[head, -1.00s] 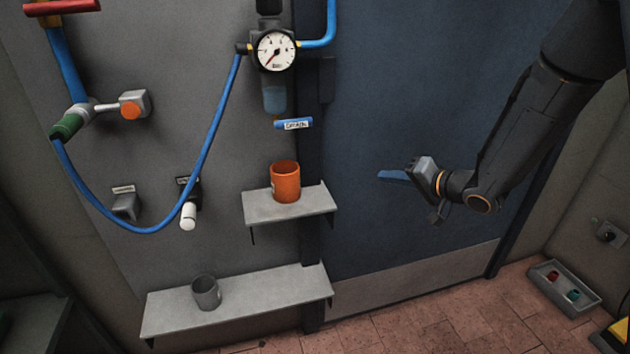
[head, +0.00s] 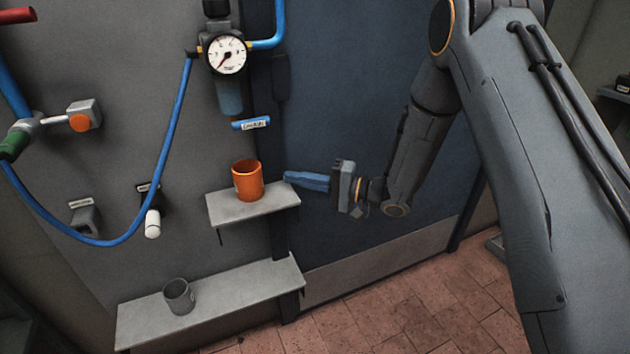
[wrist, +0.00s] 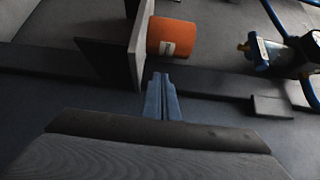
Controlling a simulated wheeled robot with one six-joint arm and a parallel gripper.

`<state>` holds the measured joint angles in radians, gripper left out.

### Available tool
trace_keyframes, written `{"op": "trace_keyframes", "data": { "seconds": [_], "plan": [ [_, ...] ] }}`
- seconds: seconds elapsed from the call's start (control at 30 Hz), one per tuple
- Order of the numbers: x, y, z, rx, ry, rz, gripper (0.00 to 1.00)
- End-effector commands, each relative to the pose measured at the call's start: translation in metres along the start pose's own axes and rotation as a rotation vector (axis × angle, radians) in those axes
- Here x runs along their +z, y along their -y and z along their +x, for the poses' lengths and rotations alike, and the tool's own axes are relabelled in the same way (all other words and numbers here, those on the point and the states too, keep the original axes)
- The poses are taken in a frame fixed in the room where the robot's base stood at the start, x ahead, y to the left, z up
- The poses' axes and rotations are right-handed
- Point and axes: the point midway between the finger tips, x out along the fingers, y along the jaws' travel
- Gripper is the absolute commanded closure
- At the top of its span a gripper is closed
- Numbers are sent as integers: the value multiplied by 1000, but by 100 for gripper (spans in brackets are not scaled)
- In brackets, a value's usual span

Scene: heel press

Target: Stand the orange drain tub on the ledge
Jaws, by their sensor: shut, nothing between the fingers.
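The orange drain tub (head: 248,182) stands upright on the upper grey ledge (head: 225,207), below the gauge unit. My gripper (head: 288,178) is to the right of the tub, its blue fingers shut and empty, pointing left at about the tub's height. A gap shows between the fingertips and the tub. In the wrist view the tub (wrist: 172,37) lies beyond the fingertips (wrist: 160,78), against the edge-on ledge plate (wrist: 138,45). The tub carries a small pale label there.
A lower, longer ledge (head: 230,293) holds a grey cup (head: 179,296). Above the tub hang a gauge (head: 227,54), its bowl (head: 229,97) and a blue tag (head: 250,123). A blue hose (head: 170,130) loops at left. The blue door panel (head: 340,100) behind my arm is clear.

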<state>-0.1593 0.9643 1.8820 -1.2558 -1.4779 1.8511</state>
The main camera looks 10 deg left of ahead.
Motion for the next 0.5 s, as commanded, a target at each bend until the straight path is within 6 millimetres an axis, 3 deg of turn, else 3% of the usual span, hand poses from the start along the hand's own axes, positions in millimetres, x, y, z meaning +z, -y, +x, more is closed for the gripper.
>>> {"op": "trace_keyframes", "data": {
  "seconds": [0.2, 0.5],
  "plan": [
    [17, 0, 29, 2, 2, 2, 100],
    [29, 0, 41, 1, 0, 0, 100]
  ]
}}
